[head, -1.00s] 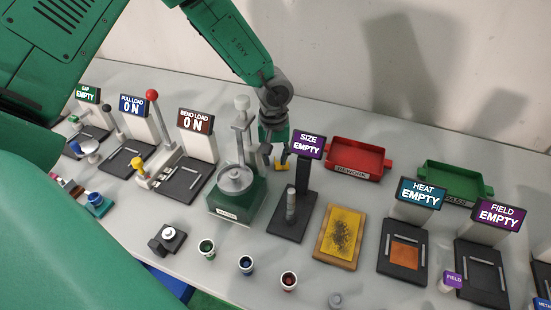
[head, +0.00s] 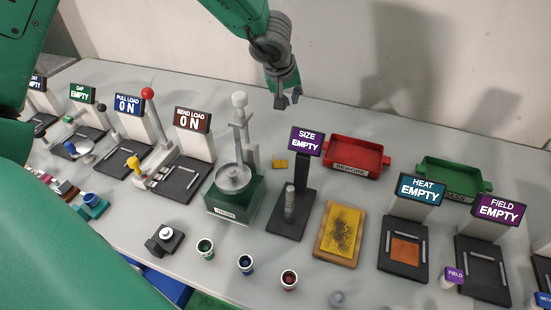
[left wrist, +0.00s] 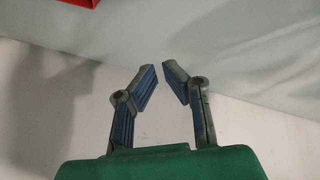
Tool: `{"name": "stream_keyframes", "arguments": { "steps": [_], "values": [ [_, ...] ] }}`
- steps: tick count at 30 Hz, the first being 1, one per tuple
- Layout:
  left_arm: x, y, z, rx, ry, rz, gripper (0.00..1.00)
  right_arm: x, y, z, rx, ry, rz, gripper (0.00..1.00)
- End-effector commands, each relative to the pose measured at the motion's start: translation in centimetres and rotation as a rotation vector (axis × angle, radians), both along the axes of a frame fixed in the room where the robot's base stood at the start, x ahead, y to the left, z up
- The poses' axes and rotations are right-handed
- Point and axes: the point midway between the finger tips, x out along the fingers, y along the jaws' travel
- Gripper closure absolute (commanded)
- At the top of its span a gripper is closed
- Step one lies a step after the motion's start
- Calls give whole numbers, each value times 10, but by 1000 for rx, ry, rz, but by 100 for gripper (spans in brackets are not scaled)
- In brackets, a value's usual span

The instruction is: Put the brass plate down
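The brass plate (head: 280,163) is a small yellow piece lying on the grey table, between the green-based machine and the SIZE stand. My left gripper (head: 288,102) is above and behind it, clear of the plate. In the left wrist view my left gripper (left wrist: 162,76) has its fingertips apart with nothing between them. The plate does not show in the left wrist view. My right gripper is not in view.
The green-based machine (head: 236,200) stands left of the plate, the SIZE stand (head: 303,172) just right. The red REWORK tray (head: 357,170) and green tray (head: 452,191) lie farther right. The wall is close behind the table.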

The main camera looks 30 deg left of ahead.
Motion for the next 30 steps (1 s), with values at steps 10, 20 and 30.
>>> {"name": "stream_keyframes", "arguments": {
  "steps": [10,20,30],
  "values": [
    [-3,-55,3,-182,69,-242,92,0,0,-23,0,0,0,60],
    [-74,-15,7,-43,471,-101,92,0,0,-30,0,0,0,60],
    [-78,-13,-48,-38,491,-90,92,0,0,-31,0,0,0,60]
  ]
}}
